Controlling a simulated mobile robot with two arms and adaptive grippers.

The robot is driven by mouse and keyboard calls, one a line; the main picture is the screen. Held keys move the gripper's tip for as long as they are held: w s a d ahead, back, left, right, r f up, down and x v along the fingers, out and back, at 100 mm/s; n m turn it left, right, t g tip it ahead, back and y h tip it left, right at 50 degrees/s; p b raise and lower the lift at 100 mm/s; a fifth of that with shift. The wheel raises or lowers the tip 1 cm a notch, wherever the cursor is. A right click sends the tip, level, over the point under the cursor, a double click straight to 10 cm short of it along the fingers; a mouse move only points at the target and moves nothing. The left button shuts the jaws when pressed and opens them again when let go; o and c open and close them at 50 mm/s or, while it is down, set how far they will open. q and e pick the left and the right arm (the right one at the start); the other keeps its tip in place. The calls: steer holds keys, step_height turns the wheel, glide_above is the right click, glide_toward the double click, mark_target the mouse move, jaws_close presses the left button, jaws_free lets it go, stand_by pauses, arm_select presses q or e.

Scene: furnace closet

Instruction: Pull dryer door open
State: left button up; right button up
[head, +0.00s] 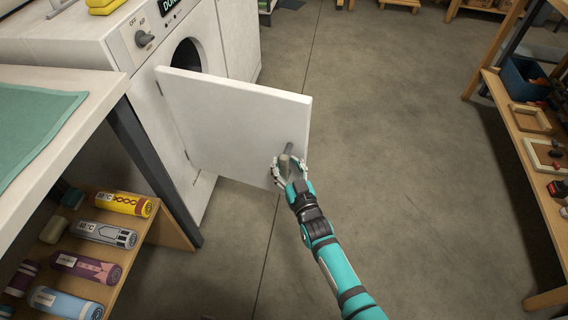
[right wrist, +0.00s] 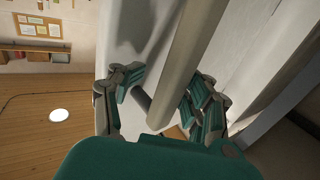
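The dryer (head: 125,35) stands at the upper left in the head view, with a dial and a lit display on its front. Its white door (head: 225,115) stands well away from the front, and part of the dark drum opening (head: 187,54) shows behind it. The door's bar handle (head: 287,158) is near its free edge. My right gripper (head: 290,170) is at this handle. In the right wrist view the handle (right wrist: 187,60) runs between the spread fingers (right wrist: 165,100), with a gap on the left finger's side. My left gripper is not in view.
A counter (head: 100,85) with a green cloth is at the left, above a shelf of several labelled rolls (head: 105,233). A wooden shelf unit (head: 510,110) with a blue bin stands at the right. The concrete floor (head: 390,130) between is clear.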

steer(key=shift+o, duration=0.5)
steer(key=shift+d+f, duration=0.15)
steer(key=shift+d, duration=0.05)
steer(key=shift+a, duration=0.15)
steer(key=shift+s, duration=0.1)
steer(key=shift+s, duration=0.3)
steer(key=v, duration=1.1)
steer(key=shift+s, duration=0.15)
